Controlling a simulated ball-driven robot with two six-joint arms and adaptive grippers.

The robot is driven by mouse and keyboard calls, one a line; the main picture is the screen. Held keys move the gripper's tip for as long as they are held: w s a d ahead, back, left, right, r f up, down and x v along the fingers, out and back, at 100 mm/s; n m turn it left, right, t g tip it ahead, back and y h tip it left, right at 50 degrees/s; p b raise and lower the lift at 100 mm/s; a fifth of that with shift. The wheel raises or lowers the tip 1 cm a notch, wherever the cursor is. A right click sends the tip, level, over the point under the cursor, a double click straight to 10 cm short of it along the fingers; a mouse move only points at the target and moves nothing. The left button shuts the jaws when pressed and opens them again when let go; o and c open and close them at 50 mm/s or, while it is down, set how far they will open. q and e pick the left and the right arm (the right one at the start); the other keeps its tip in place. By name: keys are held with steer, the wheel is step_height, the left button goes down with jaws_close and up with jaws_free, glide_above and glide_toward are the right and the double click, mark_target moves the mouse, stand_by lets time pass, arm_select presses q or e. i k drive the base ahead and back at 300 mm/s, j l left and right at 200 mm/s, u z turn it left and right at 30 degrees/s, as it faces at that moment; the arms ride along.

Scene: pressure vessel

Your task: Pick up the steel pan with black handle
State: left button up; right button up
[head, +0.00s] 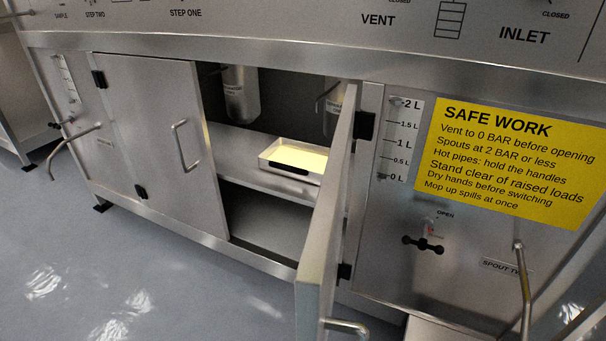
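The steel pan (265,153) is a shallow rectangular tray with a black handle (290,169) on its front side. It sits on the shelf inside the open cabinet and holds something pale yellow, or has a pale yellow inner floor. Its right end is close to the open door's edge in the picture. Neither of my grippers is in view.
The right cabinet door (325,215) stands open, swung outward. The left door (150,120) is shut. A steel cylinder (241,95) hangs above the shelf (235,145). A yellow safety sign (520,150), black valve handle (423,243) and spout pipe (523,290) are at right. Floor in front is clear.

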mark_target(304, 162)
steer(key=k+j+z, duration=0.1)
steer(key=j+z, duration=0.2)
steer(key=j, duration=0.55)
steer(key=i+j+z, duration=0.1)
steer(key=i+j, duration=0.2)
steer(key=j, duration=0.25)
steer(key=i+j+z, duration=0.15)
steer(key=j, duration=0.1)
